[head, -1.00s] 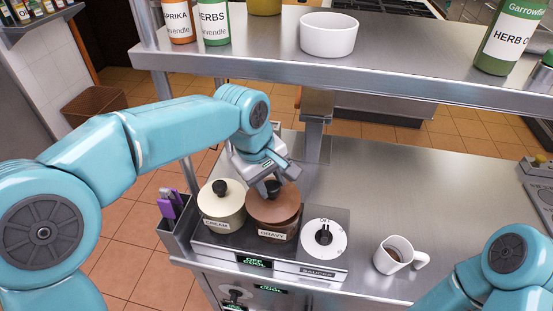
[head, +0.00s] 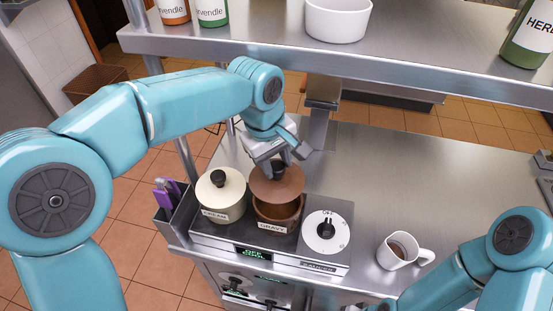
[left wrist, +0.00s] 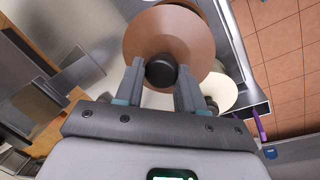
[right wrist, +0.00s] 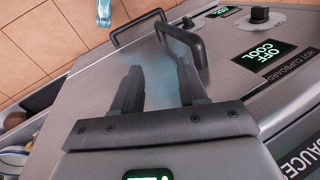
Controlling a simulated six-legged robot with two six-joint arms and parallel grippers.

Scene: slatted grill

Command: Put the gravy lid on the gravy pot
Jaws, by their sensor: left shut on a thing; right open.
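The brown gravy pot (head: 276,215) stands on the sauce warmer, its front label reading GRAVY and part of its inside showing. My left gripper (head: 279,166) is shut on the black knob of the brown gravy lid (head: 290,186). The lid is raised and set back from the pot, over its rear part, so the pot's front opening is uncovered. In the left wrist view the lid (left wrist: 150,40) fills the space beyond the fingers, with the knob between them. My right gripper (right wrist: 160,85) is open and empty, facing the front of a cabinet with handles.
The lidded cream pot (head: 222,200) stands just left of the gravy pot. A white dial (head: 340,232) is to the right, then a mug (head: 397,252) with brown contents. A steel shelf (head: 230,62) with jars and a white bowl runs above.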

